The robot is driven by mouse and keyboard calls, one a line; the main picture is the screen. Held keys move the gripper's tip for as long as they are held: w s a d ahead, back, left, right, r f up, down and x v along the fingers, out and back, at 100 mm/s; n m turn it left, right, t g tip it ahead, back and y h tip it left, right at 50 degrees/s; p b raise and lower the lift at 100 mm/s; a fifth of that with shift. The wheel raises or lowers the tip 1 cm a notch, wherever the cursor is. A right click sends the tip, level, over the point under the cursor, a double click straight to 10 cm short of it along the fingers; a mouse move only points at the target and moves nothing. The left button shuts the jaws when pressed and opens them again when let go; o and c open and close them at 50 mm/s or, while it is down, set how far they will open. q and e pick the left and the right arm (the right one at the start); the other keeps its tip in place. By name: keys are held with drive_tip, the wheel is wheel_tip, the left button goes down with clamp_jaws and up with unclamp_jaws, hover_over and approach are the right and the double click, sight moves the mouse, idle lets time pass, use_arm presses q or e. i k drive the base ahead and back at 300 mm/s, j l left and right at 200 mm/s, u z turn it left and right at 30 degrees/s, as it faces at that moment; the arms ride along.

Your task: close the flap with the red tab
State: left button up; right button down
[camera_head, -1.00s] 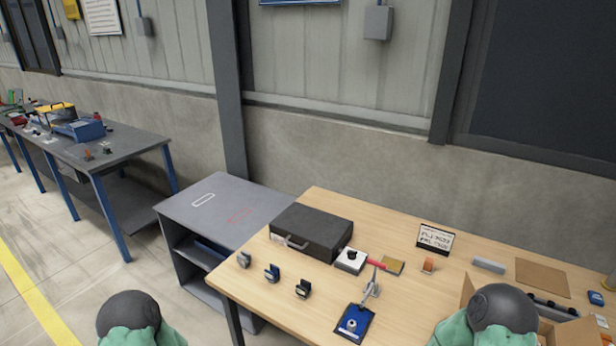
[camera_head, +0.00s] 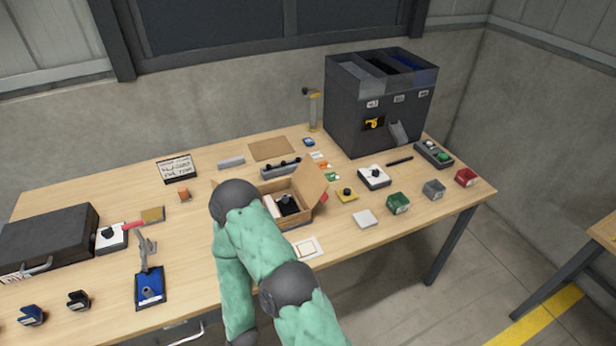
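A dark feeder (camera_head: 352,112) with several open-topped compartments and white labels stands at the back right of the wooden table. A yellow piece (camera_head: 374,123) and a grey chute (camera_head: 398,133) are on its front. An open cardboard box (camera_head: 290,213) sits mid-table, its right flap (camera_head: 312,184) standing up and tilted outward. Dark parts show inside it. My green-sleeved arm covers the box's left side. Neither gripper shows.

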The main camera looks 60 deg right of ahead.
sight(313, 184)
drive_tip(key=k+l, duration=0.15)
drive_tip(key=l, duration=0.2)
drive_tip(key=k+l, duration=0.15)
drive_tip(key=l, duration=0.25)
drive_tip(key=k+l+u, duration=0.1)
drive_tip(key=l, duration=0.25)
drive_tip(key=k+l, duration=0.2)
drive_tip(key=l, duration=0.2)
drive_tip(key=k+l+u, duration=0.1)
drive_tip(key=l, duration=0.25)
drive_tip(key=k+l, duration=0.2)
drive_tip(key=l, duration=0.15)
